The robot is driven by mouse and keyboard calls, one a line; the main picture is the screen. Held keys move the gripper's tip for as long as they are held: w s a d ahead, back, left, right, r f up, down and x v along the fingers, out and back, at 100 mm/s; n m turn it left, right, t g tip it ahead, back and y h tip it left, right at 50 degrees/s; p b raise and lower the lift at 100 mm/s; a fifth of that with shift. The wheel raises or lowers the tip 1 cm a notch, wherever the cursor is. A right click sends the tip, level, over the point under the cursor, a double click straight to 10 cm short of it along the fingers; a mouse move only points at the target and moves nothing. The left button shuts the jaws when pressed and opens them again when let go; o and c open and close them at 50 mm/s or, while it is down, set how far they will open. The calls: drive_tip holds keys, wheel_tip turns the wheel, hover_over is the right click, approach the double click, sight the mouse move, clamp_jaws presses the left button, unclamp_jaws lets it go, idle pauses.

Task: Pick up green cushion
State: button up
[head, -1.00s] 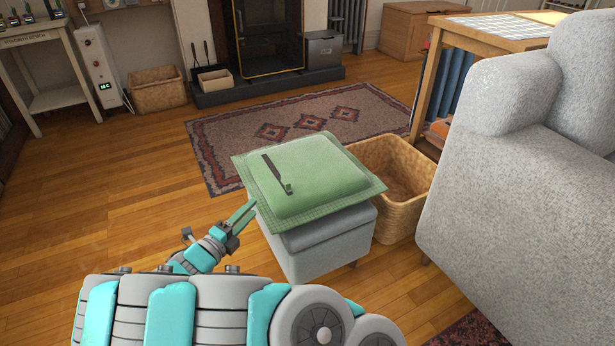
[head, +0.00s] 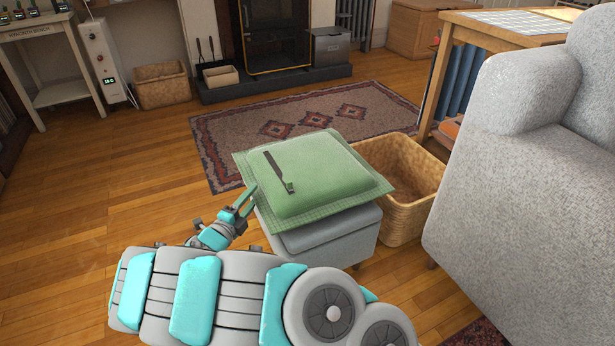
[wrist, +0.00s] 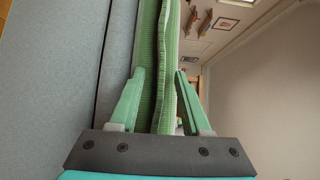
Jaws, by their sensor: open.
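The green cushion (head: 325,182) lies on a grey footstool (head: 335,238), its checked border overhanging the sides. A dark, slim object with a small head, like a brush (head: 278,172), lies on top of it. My gripper (head: 246,199) is at the cushion's left edge, its jaws apart. In the wrist view the cushion's edge (wrist: 165,50) runs between the two green fingers of my gripper (wrist: 160,88), which are not closed on it. Grey fabric, seemingly the footstool (wrist: 50,80), fills the left of that view. The fingertips are partly hidden by the border in the head view.
A wicker basket (head: 412,205) stands close right of the footstool, with a grey armchair (head: 520,190) beyond it. A patterned rug (head: 270,122) lies behind. A wooden table (head: 470,35) is at the back right. The wooden floor (head: 110,190) on the left is clear.

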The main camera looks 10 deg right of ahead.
clamp_jaws()
idle(0.4)
idle(1.1)
